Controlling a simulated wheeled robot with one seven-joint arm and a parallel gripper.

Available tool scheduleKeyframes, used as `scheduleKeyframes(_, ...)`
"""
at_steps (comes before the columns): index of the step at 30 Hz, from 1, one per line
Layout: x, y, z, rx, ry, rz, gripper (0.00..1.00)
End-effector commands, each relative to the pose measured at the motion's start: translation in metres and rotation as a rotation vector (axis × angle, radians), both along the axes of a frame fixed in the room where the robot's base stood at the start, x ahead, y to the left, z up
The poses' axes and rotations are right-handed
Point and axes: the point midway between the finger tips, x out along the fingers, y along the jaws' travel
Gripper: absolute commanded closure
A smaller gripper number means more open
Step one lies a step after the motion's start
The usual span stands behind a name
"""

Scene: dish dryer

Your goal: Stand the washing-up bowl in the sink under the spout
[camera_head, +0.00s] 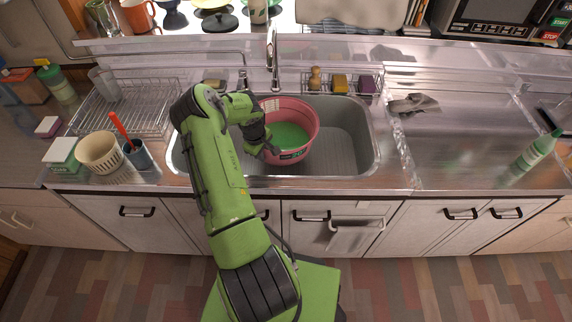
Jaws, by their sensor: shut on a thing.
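The washing-up bowl (306,117) is pink outside with a green inner floor. My green arm comes from the front and hides the sink's left part.
A wire dish rack (125,106) stands left on the counter, with a cream basket (100,152) and a cup holding a red-handled tool (138,154) before it. A caddy with sponges (340,84) is behind the sink.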

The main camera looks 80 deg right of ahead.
Motion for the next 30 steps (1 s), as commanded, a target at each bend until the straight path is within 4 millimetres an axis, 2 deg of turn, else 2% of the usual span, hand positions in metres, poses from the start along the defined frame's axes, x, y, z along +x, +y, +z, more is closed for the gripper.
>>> scheduleKeyframes(1, -0.001, 0.001, -0.014, 0.003, 0.003, 0.0, 1.0)
scheduleKeyframes(3, -0.001, 0.0, -0.029, 0.002, 0.003, 0.0, 1.0)
scheduleKeyframes(14, -0.001, 0.0, -0.082, 0.002, 0.002, 0.001, 1.0)
scheduleKeyframes(26, 0.0, 0.0, -0.089, 0.0, -0.001, -0.001, 1.0)
scheduleKeyframes(27, 0.0, 0.0, -0.088, 0.001, -0.001, -0.001, 0.79)
scheduleKeyframes(30, 0.0, 0.001, -0.088, 0.001, -0.001, -0.001, 0.63)
